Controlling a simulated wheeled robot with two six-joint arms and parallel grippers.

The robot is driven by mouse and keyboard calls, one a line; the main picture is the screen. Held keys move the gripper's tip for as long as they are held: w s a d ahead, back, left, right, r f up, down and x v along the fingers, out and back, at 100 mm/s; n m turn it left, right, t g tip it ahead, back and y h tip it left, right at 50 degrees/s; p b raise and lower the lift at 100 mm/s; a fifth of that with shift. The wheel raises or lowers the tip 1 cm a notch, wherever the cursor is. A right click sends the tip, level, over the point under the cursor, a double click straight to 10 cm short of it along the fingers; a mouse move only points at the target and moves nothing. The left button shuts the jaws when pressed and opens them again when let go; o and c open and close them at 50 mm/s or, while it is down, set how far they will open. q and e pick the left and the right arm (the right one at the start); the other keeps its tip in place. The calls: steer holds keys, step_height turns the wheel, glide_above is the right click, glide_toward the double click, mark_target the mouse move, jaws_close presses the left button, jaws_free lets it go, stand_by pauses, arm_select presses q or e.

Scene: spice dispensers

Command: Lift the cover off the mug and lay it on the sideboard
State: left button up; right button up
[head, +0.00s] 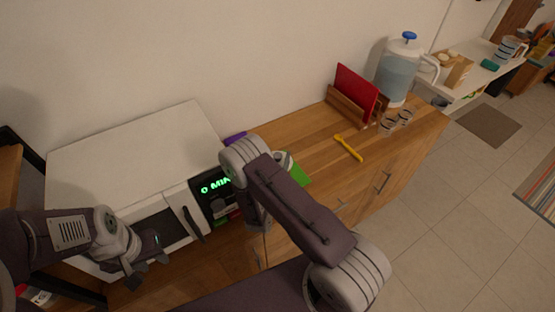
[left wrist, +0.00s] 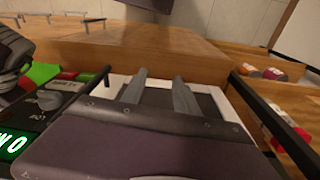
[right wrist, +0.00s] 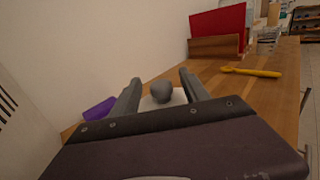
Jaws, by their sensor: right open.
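A grey rounded knob (right wrist: 162,90) on a pale cover (right wrist: 151,103) shows in the right wrist view. My right gripper (right wrist: 160,80) is open, with one finger on each side of the knob; I cannot tell whether they touch it. In the head view my right arm mostly hides this spot, and the mug's body cannot be made out. The wooden sideboard (head: 310,135) runs along the wall. My left gripper (head: 149,270) is open and empty in front of the white microwave (head: 135,150), and its two separate fingers (left wrist: 158,90) show in the left wrist view.
A purple item (right wrist: 99,108) and a green item (head: 300,174) lie near my right gripper. A yellow utensil (head: 348,148), a rack with a red board (head: 357,90), small glasses (head: 388,124) and a water jug (head: 397,75) stand further right. Bare wood lies between.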

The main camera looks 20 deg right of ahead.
mark_target(278, 155)
steer(key=shift+w+d+f, duration=0.1)
steer(key=shift+w+d, duration=0.15)
steer(key=shift+w, duration=0.1)
steer(key=shift+s, duration=0.1)
steer(key=c, duration=0.4)
jaws_close()
step_height(278, 155, up, 5)
steer(key=shift+f, duration=0.2)
steer(key=s+d+r+p, duration=0.3)
steer(key=s+d+r, duration=0.3)
steer(key=d, duration=0.3)
steer(key=shift+s+r, duration=0.25)
steer(key=shift+s, duration=0.4)
